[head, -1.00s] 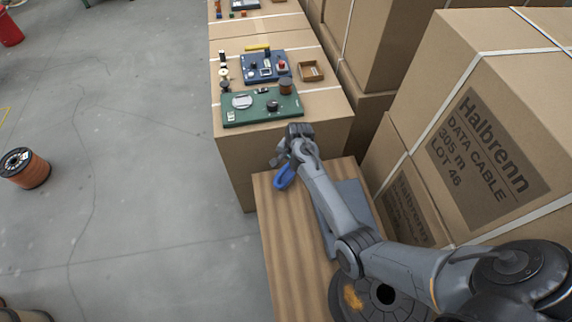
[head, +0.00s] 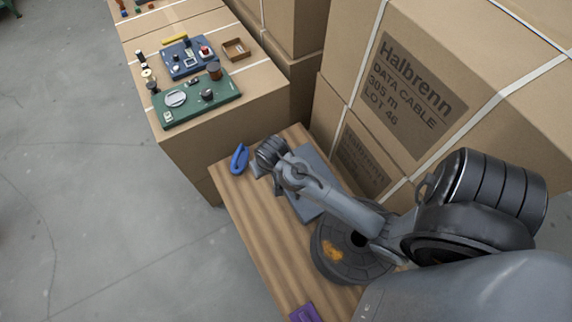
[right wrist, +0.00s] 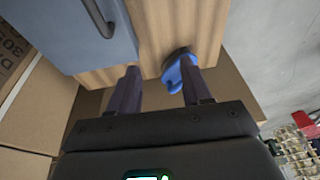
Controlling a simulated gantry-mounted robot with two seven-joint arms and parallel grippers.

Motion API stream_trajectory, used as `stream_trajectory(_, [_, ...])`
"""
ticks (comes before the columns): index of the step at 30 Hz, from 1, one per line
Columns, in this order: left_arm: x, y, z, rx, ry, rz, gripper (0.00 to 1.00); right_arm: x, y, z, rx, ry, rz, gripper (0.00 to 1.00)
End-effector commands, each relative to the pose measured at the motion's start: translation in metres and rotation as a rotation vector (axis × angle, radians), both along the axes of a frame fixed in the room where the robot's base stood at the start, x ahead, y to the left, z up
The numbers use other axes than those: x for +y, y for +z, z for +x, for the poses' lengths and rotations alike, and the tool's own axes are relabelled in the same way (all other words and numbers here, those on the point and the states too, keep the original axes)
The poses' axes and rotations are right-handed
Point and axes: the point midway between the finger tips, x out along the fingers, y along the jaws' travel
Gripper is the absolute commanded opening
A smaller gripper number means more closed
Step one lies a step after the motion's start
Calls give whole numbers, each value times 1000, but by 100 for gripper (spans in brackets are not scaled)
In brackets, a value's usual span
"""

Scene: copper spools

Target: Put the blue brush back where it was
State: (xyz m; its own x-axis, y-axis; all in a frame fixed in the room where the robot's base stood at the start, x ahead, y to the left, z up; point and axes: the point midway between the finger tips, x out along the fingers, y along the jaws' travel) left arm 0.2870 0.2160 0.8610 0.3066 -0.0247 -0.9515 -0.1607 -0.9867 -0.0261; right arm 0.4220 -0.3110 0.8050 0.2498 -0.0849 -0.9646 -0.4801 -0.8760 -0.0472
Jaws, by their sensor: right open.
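The blue brush (head: 239,158) lies on the wooden tabletop (head: 240,205), close to its far left corner. It also shows in the right wrist view (right wrist: 177,74), partly behind one finger. My right gripper (head: 257,168) is just to the right of the brush in the head view, with its fingertips mostly hidden by the wrist. In the right wrist view its two fingers (right wrist: 158,80) stand apart and hold nothing. Whether a finger touches the brush I cannot tell. My left gripper is not in view.
A blue-grey flat case (head: 303,207) and a dark spool (head: 335,262) with an orange patch lie under and beside my right arm. A purple item (head: 305,313) is at the near edge. Cartons with a green board (head: 225,88) and blue board (head: 178,68) stand beyond; stacked boxes (head: 420,90) flank the right.

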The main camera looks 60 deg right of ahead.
Motion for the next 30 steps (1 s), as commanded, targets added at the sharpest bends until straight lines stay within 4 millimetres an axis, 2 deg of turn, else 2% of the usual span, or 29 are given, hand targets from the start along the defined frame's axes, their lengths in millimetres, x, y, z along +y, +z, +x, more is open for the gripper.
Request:
stream_trajectory(1, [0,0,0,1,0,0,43,15,4,-26,2,112,-25,49])
stream_trajectory(6, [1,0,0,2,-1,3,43,58,27,-88,-10,428,-74,49])
stream_trajectory(9, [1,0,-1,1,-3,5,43,76,40,-113,-20,553,-83,49])
stream_trajectory(12, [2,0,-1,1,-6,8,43,87,50,-128,-27,628,-88,49])
stream_trajectory(16, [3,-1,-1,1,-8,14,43,93,55,-136,-33,669,-89,49])
stream_trajectory(25, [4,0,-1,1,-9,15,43,93,56,-136,-33,669,-89,49])
stream_trajectory(30, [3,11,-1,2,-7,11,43,93,67,-136,-33,668,-89,49])
